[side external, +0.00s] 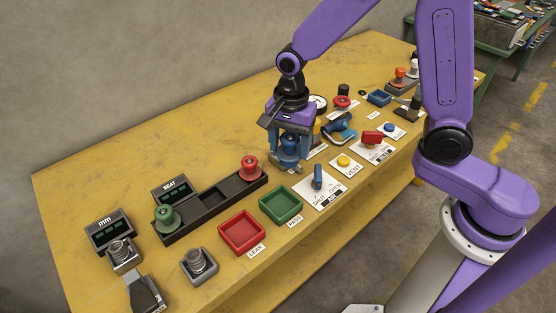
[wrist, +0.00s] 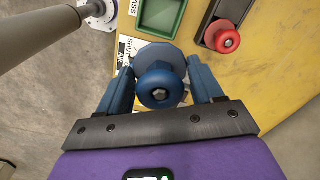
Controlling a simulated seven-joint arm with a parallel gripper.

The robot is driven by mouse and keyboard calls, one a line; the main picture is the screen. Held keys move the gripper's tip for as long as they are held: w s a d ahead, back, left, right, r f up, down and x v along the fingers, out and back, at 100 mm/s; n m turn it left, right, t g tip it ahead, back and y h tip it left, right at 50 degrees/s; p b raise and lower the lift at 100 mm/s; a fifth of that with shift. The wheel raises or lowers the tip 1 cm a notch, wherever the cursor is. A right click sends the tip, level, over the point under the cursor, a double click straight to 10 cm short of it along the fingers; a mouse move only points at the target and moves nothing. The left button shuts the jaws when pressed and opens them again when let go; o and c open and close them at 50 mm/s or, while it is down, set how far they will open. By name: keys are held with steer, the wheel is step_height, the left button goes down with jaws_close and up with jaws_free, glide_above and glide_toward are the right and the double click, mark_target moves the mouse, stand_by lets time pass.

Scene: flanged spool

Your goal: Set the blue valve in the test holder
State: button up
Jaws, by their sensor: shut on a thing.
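My gripper (side external: 291,143) is shut on the blue valve (side external: 288,162). In the wrist view, the valve's round knob and flange (wrist: 160,93) sit between the two blue fingers of my gripper (wrist: 161,68). The valve looks upright; I cannot tell how far it is above the table. The red valve also shows in the wrist view (wrist: 222,37).
A red tray (side external: 242,233) and a green tray (side external: 281,204) stand in front of the rack. A blue lever (side external: 318,177) stands close to my gripper. Two grey spring fixtures (side external: 198,264) are at the left front. The table's back left is clear.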

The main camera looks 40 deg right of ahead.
steer(key=s+d, duration=0.2)
steer(key=d, duration=0.8)
steer(key=w+f, duration=0.4)
steer(key=w, duration=0.4)
steer(key=shift+w+a, duration=0.15)
steer(key=shift+w, duration=0.2)
steer(key=w+f, duration=0.4)
steer(key=f, duration=0.1)
steer(key=shift+w+a+f, duration=0.1)
steer(key=shift+w+a, duration=0.15)
steer(key=shift+w, duration=0.05)
steer(key=shift+w+f, duration=0.2)
steer(key=shift+f, duration=1.6)
steer(key=shift+f, duration=0.35)
steer(key=o, duration=1.4)
